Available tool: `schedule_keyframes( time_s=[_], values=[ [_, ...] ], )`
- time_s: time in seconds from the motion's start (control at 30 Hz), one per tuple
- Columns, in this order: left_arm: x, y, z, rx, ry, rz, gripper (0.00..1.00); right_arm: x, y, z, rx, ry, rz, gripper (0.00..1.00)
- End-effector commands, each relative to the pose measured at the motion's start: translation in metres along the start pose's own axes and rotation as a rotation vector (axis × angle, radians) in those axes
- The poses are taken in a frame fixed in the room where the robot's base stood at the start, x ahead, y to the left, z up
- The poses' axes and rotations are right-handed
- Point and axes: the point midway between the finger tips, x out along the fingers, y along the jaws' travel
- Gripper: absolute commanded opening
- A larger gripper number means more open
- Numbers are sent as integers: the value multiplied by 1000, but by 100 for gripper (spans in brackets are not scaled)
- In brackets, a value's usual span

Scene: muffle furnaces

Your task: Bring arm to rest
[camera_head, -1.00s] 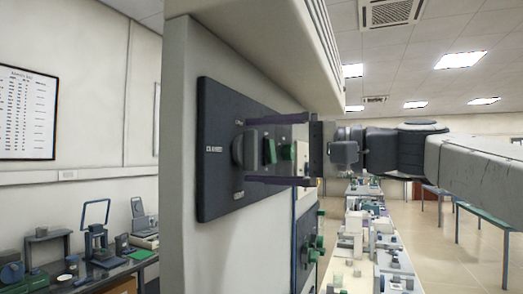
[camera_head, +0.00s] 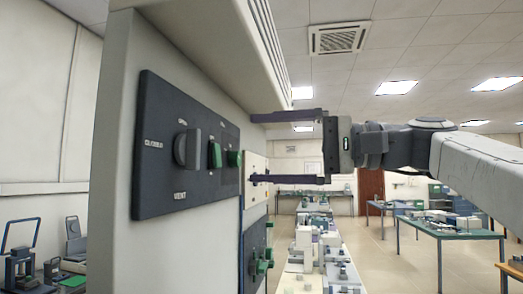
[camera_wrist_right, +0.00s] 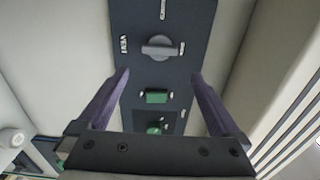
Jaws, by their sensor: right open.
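My right gripper (camera_head: 252,148) is open and empty, its two dark purple fingers pointing left, to the right of the furnace's dark control panel (camera_head: 160,140). On the panel are a grey knob (camera_head: 187,148) and two green switches, one of them here (camera_head: 214,154). In the right wrist view the open fingers (camera_wrist_right: 158,85) frame the panel, with the grey knob (camera_wrist_right: 161,47) beyond their tips and a green switch (camera_wrist_right: 155,96) between them. Nothing is held. My left gripper is not in view.
The furnace body (camera_head: 120,80) fills the left, with an overhanging top (camera_head: 225,50). A second panel with green knobs (camera_head: 258,250) stands behind. A long bench (camera_head: 318,262) with several items runs back. A green-topped table (camera_head: 450,232) stands at right.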

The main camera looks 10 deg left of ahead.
Motion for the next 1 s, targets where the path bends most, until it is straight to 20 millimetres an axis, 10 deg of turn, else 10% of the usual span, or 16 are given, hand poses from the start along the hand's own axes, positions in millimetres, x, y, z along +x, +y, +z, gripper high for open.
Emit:
schedule_keyframes(
  time_s=[0.57, 0.77, 1.0],
  values=[
    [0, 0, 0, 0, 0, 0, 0, 0, 9, -8, 12, 24, 17, 100],
    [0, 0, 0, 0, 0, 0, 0, -10, 94, -66, 98, 212, 179, 100],
    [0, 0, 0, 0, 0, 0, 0, -64, 263, -116, 161, 457, 557, 100]
  ],
)
